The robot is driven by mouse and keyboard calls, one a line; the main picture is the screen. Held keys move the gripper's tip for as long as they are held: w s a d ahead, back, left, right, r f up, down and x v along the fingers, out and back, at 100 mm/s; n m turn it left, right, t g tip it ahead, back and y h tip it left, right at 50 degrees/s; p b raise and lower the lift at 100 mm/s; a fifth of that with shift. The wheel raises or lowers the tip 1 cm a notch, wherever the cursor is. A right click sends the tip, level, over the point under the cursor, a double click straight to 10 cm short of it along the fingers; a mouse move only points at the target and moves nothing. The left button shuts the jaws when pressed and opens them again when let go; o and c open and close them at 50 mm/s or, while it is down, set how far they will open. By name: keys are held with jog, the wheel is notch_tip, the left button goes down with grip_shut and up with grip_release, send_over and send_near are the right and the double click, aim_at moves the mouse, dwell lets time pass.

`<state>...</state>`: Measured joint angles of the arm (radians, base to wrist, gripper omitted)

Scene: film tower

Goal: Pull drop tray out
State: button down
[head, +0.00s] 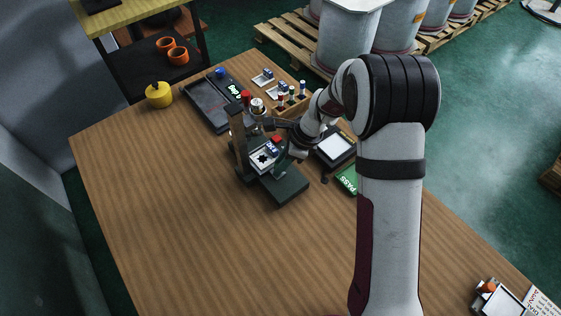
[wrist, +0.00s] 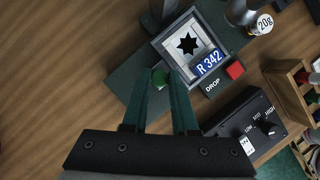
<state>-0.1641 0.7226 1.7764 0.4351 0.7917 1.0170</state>
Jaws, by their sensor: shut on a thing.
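The film tower (head: 238,135) stands upright on the wooden table. A light square frame (wrist: 188,43) with a black star and an "R 342" label is on it; the frame also shows in the head view (head: 264,157). A dark flat slab (head: 286,190) reaches out from its foot toward the front right. Which part is the drop tray is not certain. My gripper (wrist: 162,82) is at the near side of the frame, its green fingers shut on a green knob (wrist: 160,77). In the head view my gripper (head: 280,158) is beside the tower, partly hiding it.
A red button marked DROP (wrist: 235,71) and a LOW-MID-HIGH dial box (wrist: 250,122) are close to the fingers. A "20g" weight (wrist: 263,23) is beyond. A wooden rack (head: 290,102) and a black tray (head: 207,104) stand behind. The table's front left is clear.

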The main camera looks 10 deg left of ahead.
dwell(0.8)
jog(key=s+d, duration=0.5)
jog(key=shift+s+d, duration=0.3)
jog(key=c, duration=0.7)
grip_release()
jog(key=v, duration=1.5)
jog(key=shift+d+r, duration=0.2)
jog(key=shift+r, duration=0.15)
